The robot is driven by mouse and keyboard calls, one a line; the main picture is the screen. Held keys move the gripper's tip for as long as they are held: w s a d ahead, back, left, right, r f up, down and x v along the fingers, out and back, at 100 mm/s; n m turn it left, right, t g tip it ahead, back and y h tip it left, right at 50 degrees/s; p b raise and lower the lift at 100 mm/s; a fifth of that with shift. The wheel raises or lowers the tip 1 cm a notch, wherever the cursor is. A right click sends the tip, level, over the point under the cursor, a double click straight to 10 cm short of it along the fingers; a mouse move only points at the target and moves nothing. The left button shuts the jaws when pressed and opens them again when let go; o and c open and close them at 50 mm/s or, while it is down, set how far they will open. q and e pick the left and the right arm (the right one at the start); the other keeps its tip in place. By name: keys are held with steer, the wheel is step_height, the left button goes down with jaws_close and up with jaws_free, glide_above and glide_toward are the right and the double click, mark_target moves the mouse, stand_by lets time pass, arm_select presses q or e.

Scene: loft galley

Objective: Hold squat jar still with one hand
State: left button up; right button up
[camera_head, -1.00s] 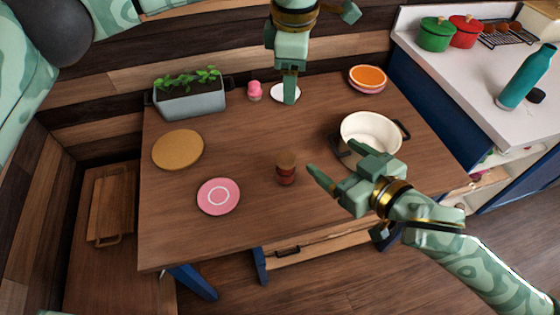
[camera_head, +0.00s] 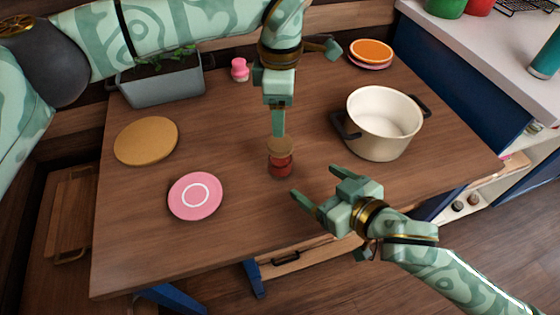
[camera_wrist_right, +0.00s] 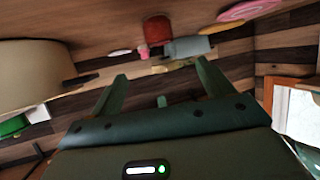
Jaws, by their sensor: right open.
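The squat jar (camera_head: 281,166), red with a brown lid, stands upright near the middle of the wooden table. It also shows in the right wrist view (camera_wrist_right: 157,30), beyond the fingers. My left gripper (camera_head: 278,128) points down from above, its fingertip at the jar's lid. I cannot tell whether it touches, and its finger spacing is hidden. My right gripper (camera_head: 313,181) is open and empty, to the right of and nearer than the jar, with its fingers toward it. In the right wrist view its fingers (camera_wrist_right: 160,82) stand apart with nothing between.
A cream pot (camera_head: 378,132) stands right of the jar. A pink plate (camera_head: 186,210) and a round tan board (camera_head: 146,141) lie left. A planter (camera_head: 165,82), a small pink object (camera_head: 239,70) and an orange-topped plate stack (camera_head: 370,52) are at the back. The table (camera_head: 215,258) is bare in front.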

mark_target(288, 164)
steer(key=x, duration=1.4)
steer(key=shift+r, duration=0.15)
jaws_close()
arm_select(q)
steer(key=m, duration=0.3)
steer(key=shift+m, duration=0.3)
steer(key=m, duration=0.5)
steer(key=shift+m, duration=0.3)
steer(key=m, duration=0.4)
steer(key=shift+m, duration=0.3)
steer(key=m, duration=0.4)
steer(key=shift+f, duration=0.45)
step_height(288, 164, down, 7)
steer(key=shift+f, duration=0.1)
